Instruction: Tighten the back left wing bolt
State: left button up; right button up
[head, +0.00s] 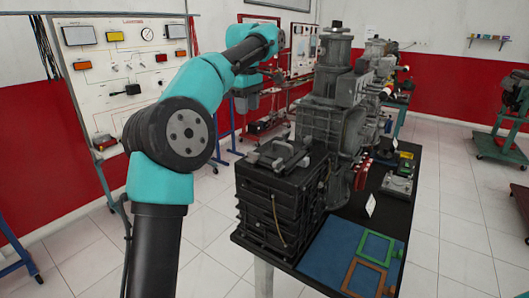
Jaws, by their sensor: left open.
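A dark engine block (280,200) stands on the black table. On its top is a small grey cover (283,154) with raised fittings; they are too small to tell which one is the back left wing bolt. My left arm, teal and black, reaches up and over from the lower left. My left gripper (274,76) is open, small in the picture, beyond and above the cover and clear of it. Its fingertips are hard to make out against the wall board behind. My right gripper is out of view.
Taller engine parts (333,95) rise right behind the block, close to the left gripper's right side. A green frame (376,248) and an orange frame (368,278) lie on a blue mat (330,250) at the table's front.

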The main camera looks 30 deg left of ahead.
aim_at(254, 152)
pick_arm(q)
jog(key=d+r, duration=0.2)
jog(key=shift+s+r, duration=0.2)
jog(key=shift+r, duration=0.1)
jog(key=shift+f, duration=0.1)
notch_tip(254, 152, down, 17)
jog(key=shift+f, duration=0.15)
dwell(0.7)
jog(key=shift+c, duration=0.3)
grip_shut()
